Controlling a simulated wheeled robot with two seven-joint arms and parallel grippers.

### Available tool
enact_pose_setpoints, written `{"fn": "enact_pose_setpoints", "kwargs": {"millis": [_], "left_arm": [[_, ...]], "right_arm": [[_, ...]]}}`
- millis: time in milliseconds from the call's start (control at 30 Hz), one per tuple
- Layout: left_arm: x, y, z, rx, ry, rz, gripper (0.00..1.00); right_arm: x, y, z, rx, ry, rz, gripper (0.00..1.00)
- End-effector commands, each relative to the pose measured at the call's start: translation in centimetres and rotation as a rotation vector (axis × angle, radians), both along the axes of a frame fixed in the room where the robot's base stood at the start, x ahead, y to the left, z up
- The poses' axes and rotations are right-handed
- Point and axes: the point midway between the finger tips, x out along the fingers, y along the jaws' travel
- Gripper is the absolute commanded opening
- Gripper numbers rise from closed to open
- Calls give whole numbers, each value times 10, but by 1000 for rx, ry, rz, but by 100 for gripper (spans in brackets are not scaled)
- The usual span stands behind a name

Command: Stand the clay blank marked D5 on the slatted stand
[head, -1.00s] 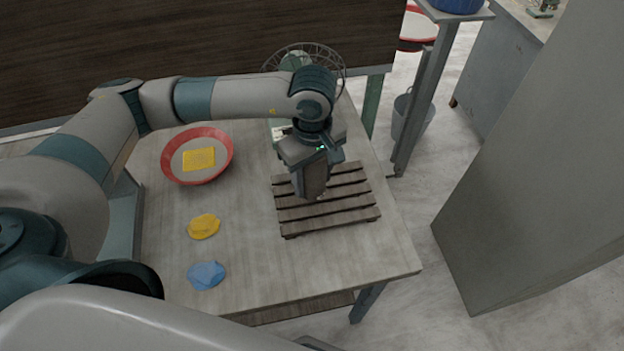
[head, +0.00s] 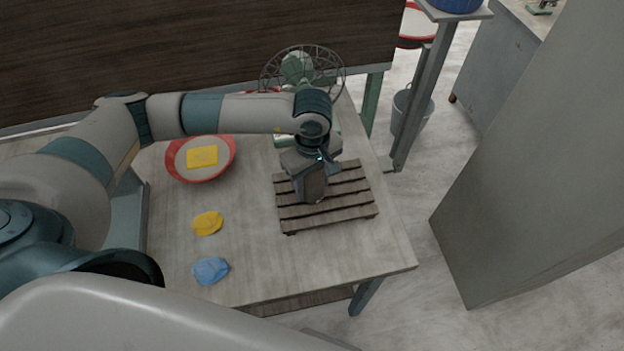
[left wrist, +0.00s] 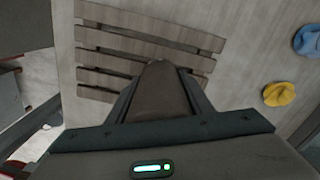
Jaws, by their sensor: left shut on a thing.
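The slatted stand (head: 345,208) is a wooden rack of parallel slats on the right part of the table. In the left wrist view the stand (left wrist: 95,57) lies beneath the gripper. My left gripper (head: 312,198) points down over the stand's left-middle part and is shut on a brown clay blank (left wrist: 160,92). The blank sits between the two fingers in the left wrist view. No D5 mark is readable on it. I cannot tell whether its lower end touches the slats. My right gripper is not in view.
A red-rimmed bowl (head: 228,172) with a yellow block (head: 202,156) stands at the table's back left. A yellow lump (head: 207,223) and a blue lump (head: 210,270) lie left of the stand. A wire-caged fan (head: 298,66) stands behind my arm. The table's front middle is clear.

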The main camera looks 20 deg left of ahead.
Motion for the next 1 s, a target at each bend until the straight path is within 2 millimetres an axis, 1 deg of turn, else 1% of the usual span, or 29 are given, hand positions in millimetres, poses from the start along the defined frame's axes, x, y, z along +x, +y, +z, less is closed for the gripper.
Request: {"fn": "enact_pose_setpoints", "kwargs": {"millis": [233,433,467,500,533,867,1000], "left_arm": [[1,0,0,-1,-2,0,6],[0,0,-4,-1,-2,0,6],[0,0,-3,0,0,0,54],[0,0,-3,0,0,0,63],[0,0,-3,0,0,0,65],[0,0,-2,0,0,0,65],[0,0,1,0,0,0,65]], "right_arm": [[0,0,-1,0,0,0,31],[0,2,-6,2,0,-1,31],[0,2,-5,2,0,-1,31],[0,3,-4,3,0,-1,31],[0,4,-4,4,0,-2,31],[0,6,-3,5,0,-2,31],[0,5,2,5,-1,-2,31]]}}
